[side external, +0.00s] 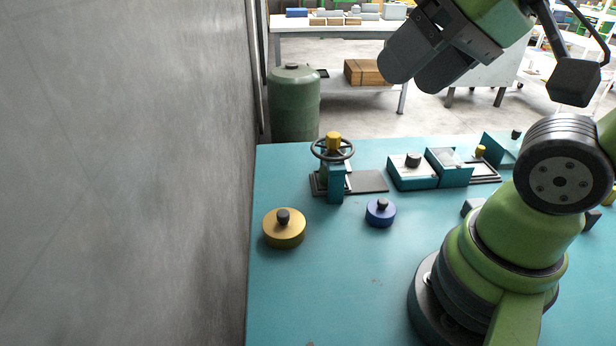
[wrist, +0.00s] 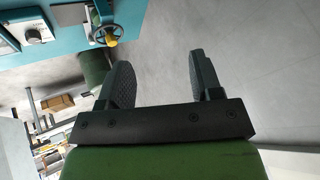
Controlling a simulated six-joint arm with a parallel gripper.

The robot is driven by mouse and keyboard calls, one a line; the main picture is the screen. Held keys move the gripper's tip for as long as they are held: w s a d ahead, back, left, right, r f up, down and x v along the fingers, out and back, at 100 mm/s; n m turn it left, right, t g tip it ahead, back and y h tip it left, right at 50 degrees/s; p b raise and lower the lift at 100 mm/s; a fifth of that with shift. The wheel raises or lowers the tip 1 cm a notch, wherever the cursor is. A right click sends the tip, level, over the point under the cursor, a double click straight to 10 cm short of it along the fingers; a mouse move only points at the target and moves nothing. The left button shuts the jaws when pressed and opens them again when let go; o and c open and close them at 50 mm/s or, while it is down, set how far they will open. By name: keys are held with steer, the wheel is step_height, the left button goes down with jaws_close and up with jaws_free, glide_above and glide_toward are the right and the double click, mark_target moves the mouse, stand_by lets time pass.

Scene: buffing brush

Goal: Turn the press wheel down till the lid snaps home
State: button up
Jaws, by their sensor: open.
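The press wheel (side external: 333,150) is a dark spoked handwheel with a yellow hub on top of a teal press frame (side external: 336,184), near the far left of the teal table. The wheel also shows at the top left of the wrist view (wrist: 107,34). Whether a lid lies under the press is hidden from me. My gripper (side external: 408,68) is raised high above the table's far side, to the right of the wheel and well apart from it. In the wrist view, its two fingers (wrist: 160,82) are apart with nothing between them.
A gold round lid with a black knob (side external: 285,230) and a smaller blue one (side external: 381,213) lie in front of the press. Teal boxes (side external: 412,172) stand to its right. A grey wall (side external: 120,170) runs along the left. The front of the table (side external: 330,300) is clear.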

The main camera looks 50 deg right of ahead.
steer(key=w+d+g+h, duration=0.1)
steer(key=w+d+g, duration=0.15)
steer(key=w, duration=0.35)
steer(key=n+g+h, duration=0.1)
steer(key=n+g, duration=0.2)
steer(key=g, duration=0.2)
glide_toward(334, 135)
steer(key=shift+s+d+f, duration=0.1)
steer(key=shift+f, duration=0.5)
step_height(334, 135, down, 9)
